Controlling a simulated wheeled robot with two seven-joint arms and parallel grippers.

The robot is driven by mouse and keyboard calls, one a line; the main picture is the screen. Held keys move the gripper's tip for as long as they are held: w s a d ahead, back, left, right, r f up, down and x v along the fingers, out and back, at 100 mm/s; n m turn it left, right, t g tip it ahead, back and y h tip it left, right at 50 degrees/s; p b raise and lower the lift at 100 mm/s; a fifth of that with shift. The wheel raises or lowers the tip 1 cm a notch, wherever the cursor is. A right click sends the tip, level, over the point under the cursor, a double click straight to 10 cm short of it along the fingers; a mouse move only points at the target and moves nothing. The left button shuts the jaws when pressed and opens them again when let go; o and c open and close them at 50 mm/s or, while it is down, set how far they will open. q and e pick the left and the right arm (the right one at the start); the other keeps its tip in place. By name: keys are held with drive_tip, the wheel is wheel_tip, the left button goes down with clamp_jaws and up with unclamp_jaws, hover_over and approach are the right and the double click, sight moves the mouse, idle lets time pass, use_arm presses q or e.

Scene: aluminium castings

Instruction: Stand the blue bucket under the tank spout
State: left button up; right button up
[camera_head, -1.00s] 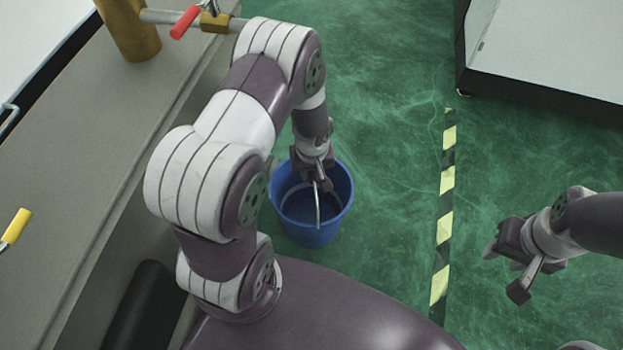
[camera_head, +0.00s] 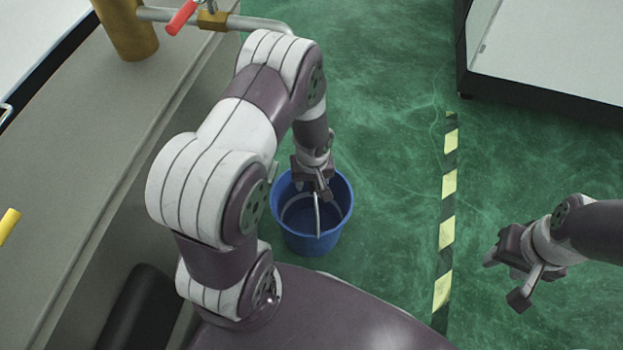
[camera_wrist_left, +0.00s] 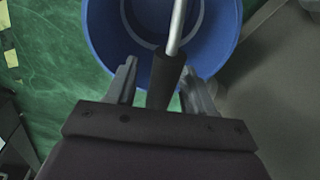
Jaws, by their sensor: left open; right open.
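The blue bucket (camera_head: 327,236) stands upright on the green floor below my left gripper (camera_head: 318,196). Its pale handle (camera_head: 318,216) rises toward the gripper. In the left wrist view the bucket (camera_wrist_left: 103,35) fills the top, and the handle's dark grip (camera_wrist_left: 165,78) lies between the open fingers of my left gripper (camera_wrist_left: 160,88), with a gap on each side. The tank spout is a grey pipe (camera_head: 262,23) with a brass valve and red lever (camera_head: 182,17), at the upper left; its outlet end is behind my left arm. My right gripper (camera_head: 506,276) is open and empty at the right.
A brown tank body (camera_head: 124,30) stands on a long grey bench (camera_head: 100,130) along the left. A yellow-black floor strip (camera_head: 447,220) runs right of the bucket. A dark-sided cabinet (camera_head: 540,50) is at the upper right. Green floor between is clear.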

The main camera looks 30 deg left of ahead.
use_arm(q)
drive_tip(key=r+p, duration=0.2)
drive_tip(key=r, duration=0.1)
drive_tip(key=r+p, duration=0.2)
drive_tip(key=r, duration=0.2)
drive_tip(key=s+r+p, duration=0.1)
drive_tip(key=r, duration=0.2)
drive_tip(key=shift+d+r+p, duration=0.35)
drive_tip(key=shift+d+p, duration=0.05)
drive_tip(key=s+d+r+m, duration=0.2)
drive_tip(key=s+r+m, duration=0.1)
drive_tip(key=r, duration=0.4)
drive_tip(key=s+d+r+m, duration=0.2)
drive_tip(key=s+r+m, duration=0.2)
drive_tip(key=r, duration=0.4)
drive_tip(key=shift+s+d+h, duration=0.25)
drive_tip(key=shift+s+h, duration=0.15)
drive_tip(key=shift+s, duration=0.15)
